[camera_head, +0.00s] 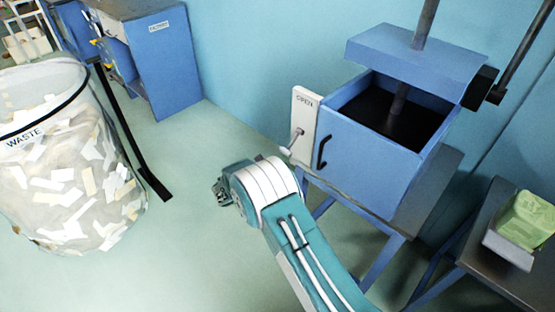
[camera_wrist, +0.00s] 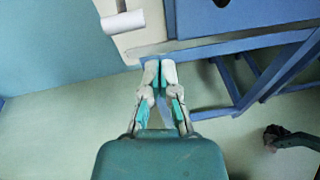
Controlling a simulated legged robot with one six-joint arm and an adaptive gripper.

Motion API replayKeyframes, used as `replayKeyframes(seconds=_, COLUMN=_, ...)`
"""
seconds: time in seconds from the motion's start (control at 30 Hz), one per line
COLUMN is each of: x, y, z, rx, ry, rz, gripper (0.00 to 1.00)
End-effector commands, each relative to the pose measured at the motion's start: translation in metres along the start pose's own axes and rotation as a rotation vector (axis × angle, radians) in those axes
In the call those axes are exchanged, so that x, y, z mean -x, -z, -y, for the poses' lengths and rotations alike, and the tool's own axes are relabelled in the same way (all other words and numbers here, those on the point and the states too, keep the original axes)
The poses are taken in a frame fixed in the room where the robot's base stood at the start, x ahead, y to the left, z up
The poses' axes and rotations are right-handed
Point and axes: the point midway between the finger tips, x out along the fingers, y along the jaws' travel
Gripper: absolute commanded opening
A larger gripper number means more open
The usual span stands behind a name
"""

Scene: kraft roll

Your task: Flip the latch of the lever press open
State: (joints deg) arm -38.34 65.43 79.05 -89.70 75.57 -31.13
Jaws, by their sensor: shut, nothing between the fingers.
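The lever press (camera_head: 372,160) is a blue box on a blue stand, right of centre in the head view. A pale latch plate (camera_head: 304,112) marked OPEN is on its left side, with a small latch lever (camera_head: 291,147) sticking out low and left. In the wrist view the latch plate (camera_wrist: 150,36) is at the top, with a white cylindrical latch handle (camera_wrist: 123,22) across it. My gripper (camera_wrist: 160,66) is shut and empty, its fingertips near the plate's lower edge, below and right of the handle. Whether they touch is unclear.
A black pull handle (camera_head: 322,152) is on the press front, beside the latch plate. A clear WASTE bag (camera_head: 65,165) of paper scraps stands at left. A bench with a green block (camera_head: 525,218) in a tray is at right. The floor between bag and press is open.

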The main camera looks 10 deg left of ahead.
Motion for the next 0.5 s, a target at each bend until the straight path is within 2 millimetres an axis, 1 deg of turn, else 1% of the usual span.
replayKeyframes(seconds=0.03, x=0.004, y=0.015, z=-0.004, rx=0.034, ry=-0.027, rz=0.017, gripper=0.00)
replayKeyframes(seconds=0.1, x=0.008, y=0.028, z=-0.009, rx=0.066, ry=-0.057, rz=0.037, gripper=0.00)
replayKeyframes(seconds=0.2, x=0.012, y=0.040, z=-0.013, rx=0.096, ry=-0.086, rz=0.055, gripper=0.00)
replayKeyframes(seconds=0.3, x=0.013, y=0.044, z=-0.015, rx=0.108, ry=-0.098, rz=0.062, gripper=0.00)
replayKeyframes(seconds=0.5, x=0.013, y=0.044, z=-0.015, rx=0.108, ry=-0.098, rz=0.063, gripper=0.00)
